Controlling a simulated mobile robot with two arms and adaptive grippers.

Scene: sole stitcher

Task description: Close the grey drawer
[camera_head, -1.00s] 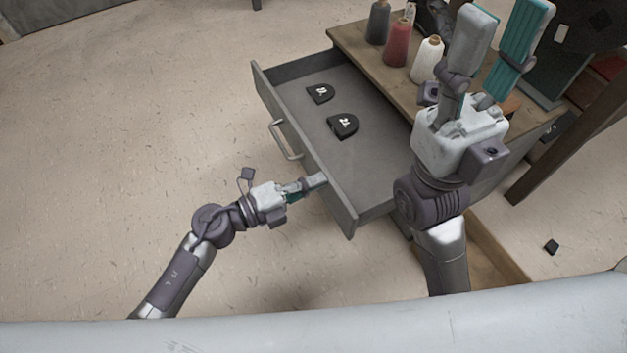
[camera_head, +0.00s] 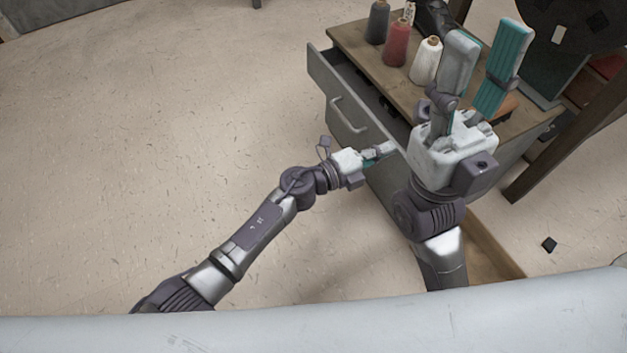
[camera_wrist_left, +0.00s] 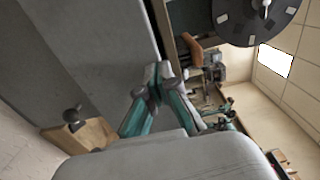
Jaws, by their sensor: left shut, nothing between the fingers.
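The grey drawer (camera_head: 350,108) sits in the wooden cabinet and stands only a little way out. A narrow dark gap shows behind its front panel, and the inside is mostly hidden. Its metal handle (camera_head: 349,117) is on the front. My left gripper (camera_head: 388,150) is shut and empty, with its fingertips at the right part of the drawer front. In the left wrist view the shut fingertips (camera_wrist_left: 158,75) are close to a grey panel; I cannot tell exact contact there. My right gripper (camera_head: 482,72) is raised above the cabinet's right side, fingers wide apart, open and empty.
The cabinet top (camera_head: 352,42) bears a dark spool (camera_head: 378,24), a red spool (camera_head: 397,46) and a white spool (camera_head: 425,63). The floor at left is clear.

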